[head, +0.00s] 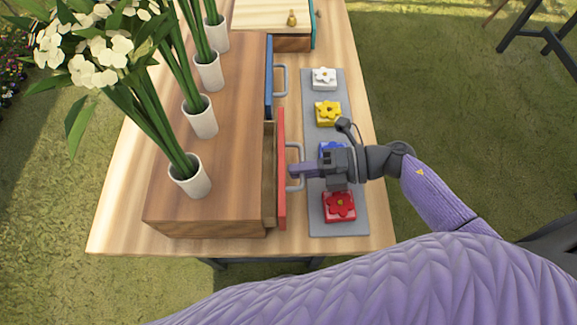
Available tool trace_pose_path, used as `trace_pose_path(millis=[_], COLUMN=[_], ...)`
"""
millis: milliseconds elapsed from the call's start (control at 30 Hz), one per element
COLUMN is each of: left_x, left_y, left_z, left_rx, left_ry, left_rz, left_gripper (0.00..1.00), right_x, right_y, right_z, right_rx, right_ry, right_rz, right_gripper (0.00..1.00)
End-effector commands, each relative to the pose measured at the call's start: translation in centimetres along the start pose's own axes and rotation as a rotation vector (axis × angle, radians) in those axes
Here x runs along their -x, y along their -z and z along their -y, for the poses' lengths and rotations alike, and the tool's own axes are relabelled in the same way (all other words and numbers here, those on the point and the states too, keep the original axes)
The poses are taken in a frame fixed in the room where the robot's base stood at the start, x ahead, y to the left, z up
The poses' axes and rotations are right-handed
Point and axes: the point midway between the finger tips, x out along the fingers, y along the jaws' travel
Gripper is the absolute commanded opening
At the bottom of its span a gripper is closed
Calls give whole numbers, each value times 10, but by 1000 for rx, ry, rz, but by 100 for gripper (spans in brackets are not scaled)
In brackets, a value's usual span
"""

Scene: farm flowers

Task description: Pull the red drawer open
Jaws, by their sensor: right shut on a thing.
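The red drawer (282,188) is the nearer of two drawers in the wooden cabinet (228,120). Its red front stands a little out from the cabinet, with a narrow strip of the drawer's inside showing behind it. A grey bar handle (298,184) is on the red front. My right gripper (296,171) reaches in from the right and is shut on this handle; its fingers hide part of the bar. My left gripper is not in view.
A blue drawer (269,76) with a grey handle is closed farther back. A grey tray (350,222) with white, yellow, blue and red flower blocks lies right of the drawer, under my right arm. White vases (189,179) with flowers stand on the cabinet. A wooden box (290,42) is behind.

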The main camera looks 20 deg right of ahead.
Motion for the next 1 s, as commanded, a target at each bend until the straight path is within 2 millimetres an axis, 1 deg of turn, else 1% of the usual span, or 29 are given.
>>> trace_pose_path(millis=[33, 200, 300, 400, 500, 733, 767, 800, 1000], left_x=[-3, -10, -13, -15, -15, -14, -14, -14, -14], left_y=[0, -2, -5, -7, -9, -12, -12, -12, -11], left_z=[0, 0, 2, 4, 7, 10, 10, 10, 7], left_rx=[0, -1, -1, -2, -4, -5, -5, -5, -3], left_ry=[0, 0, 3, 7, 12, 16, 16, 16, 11], left_rz=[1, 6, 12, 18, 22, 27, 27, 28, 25], left_gripper=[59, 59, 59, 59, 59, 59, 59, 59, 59], right_x=[13, 57, 76, 86, 90, 90, 90, 90, 90], right_y=[1, 1, 1, 1, 1, 1, 1, 1, 1], right_z=[8, 18, 21, 22, 22, 21, 21, 21, 20], right_rx=[-5, -5, -5, -5, -2, -2, -2, -2, 0], right_ry=[13, 11, 9, 7, 6, 5, 5, 5, 3], right_rz=[-1, -2, -2, -2, -2, -2, -2, -2, -1], right_gripper=[0, 0, 0, 0, 0, 0, 16, 24, 24])
